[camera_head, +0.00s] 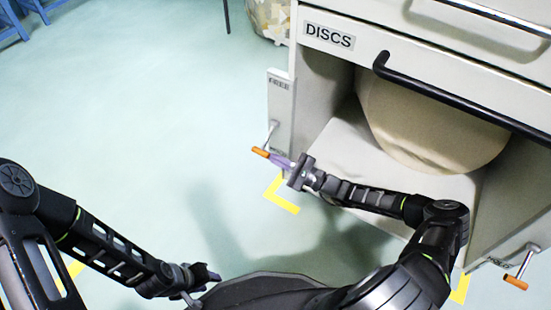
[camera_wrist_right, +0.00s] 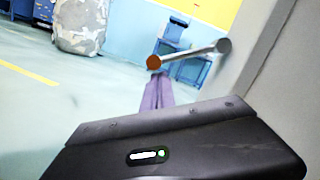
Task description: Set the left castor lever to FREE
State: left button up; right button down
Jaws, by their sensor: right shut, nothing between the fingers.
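The left castor lever (camera_head: 262,151) is a metal rod with an orange grip, on a pale plate (camera_head: 281,105) at the cabinet's left front edge. The plate has a small blurred label near its top; lower lettering is partly hidden. In the right wrist view the lever's rod (camera_wrist_right: 190,53) runs from a round pivot to its orange end. My right gripper (camera_head: 276,160) has its purple fingers shut and empty, close to the orange grip; they show just below it in the wrist view (camera_wrist_right: 157,82). Contact is unclear. My left gripper (camera_head: 211,276) is low at the left; its jaws are unclear.
The cabinet has a DISCS label (camera_head: 329,36), a black handle bar (camera_head: 450,97) and an open bay with a large tan roll (camera_head: 425,125). A second orange-tipped lever (camera_head: 515,282) is at the lower right.

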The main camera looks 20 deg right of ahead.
pick_arm(q)
jog(key=shift+r, duration=0.1)
pick_arm(e)
jog(key=shift+a+r, duration=0.1)
jog(key=shift+r, duration=0.05)
